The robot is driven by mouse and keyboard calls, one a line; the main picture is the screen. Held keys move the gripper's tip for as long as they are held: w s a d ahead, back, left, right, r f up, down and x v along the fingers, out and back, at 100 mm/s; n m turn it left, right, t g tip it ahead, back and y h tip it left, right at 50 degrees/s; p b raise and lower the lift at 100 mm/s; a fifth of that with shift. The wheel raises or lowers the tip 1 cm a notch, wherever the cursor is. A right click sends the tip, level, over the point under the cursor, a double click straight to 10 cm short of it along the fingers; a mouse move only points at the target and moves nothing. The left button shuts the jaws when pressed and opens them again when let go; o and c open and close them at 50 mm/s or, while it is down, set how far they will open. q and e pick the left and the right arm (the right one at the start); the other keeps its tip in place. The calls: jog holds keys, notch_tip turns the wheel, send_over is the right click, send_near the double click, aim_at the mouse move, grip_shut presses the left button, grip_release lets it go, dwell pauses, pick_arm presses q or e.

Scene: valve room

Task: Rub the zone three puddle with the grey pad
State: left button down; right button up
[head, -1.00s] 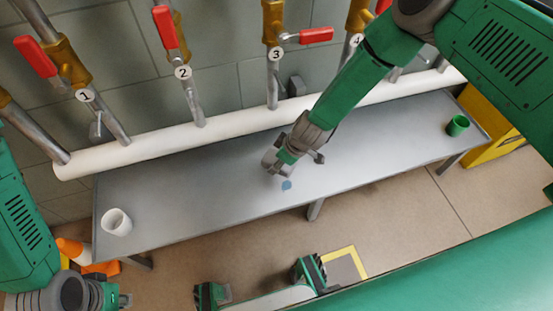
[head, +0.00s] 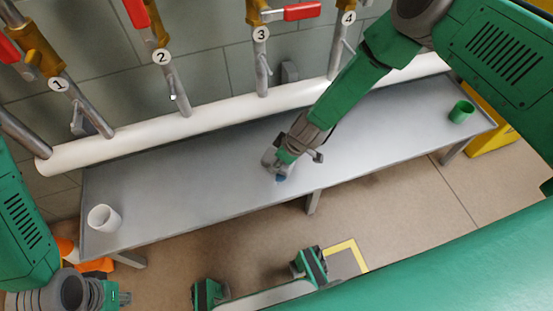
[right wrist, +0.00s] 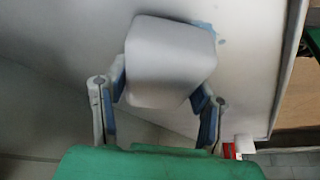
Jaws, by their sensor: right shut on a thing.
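My right gripper (head: 282,167) is shut on the grey pad (right wrist: 170,62), a rounded block between its fingers in the right wrist view. The pad is down at the grey bench top, over part of the blue puddle (head: 282,179). The puddle's blue edge also shows past the pad's far right corner in the right wrist view (right wrist: 220,33); the rest is hidden. The puddle lies near the bench's front edge, roughly below the pipe with the number 3 tag (head: 261,33). My left gripper (head: 120,298) is at the lower left, off the bench; its opening is unclear.
The metal bench (head: 190,185) is mostly clear. A white cup (head: 104,218) stands at its left end and a green cup (head: 461,111) at its right end. A white horizontal pipe (head: 220,114) runs behind it, with red-handled valves above. An orange cone (head: 66,248) is at the left.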

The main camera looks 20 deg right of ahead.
jog(key=shift+a, duration=0.45)
jog(key=shift+a+f, duration=0.15)
jog(key=shift+d+f, duration=0.4)
pick_arm(q)
jog(key=shift+a, duration=0.15)
pick_arm(e)
jog(key=shift+f, duration=0.1)
pick_arm(q)
jog(key=shift+a, duration=0.1)
pick_arm(e)
jog(key=shift+a, duration=0.1)
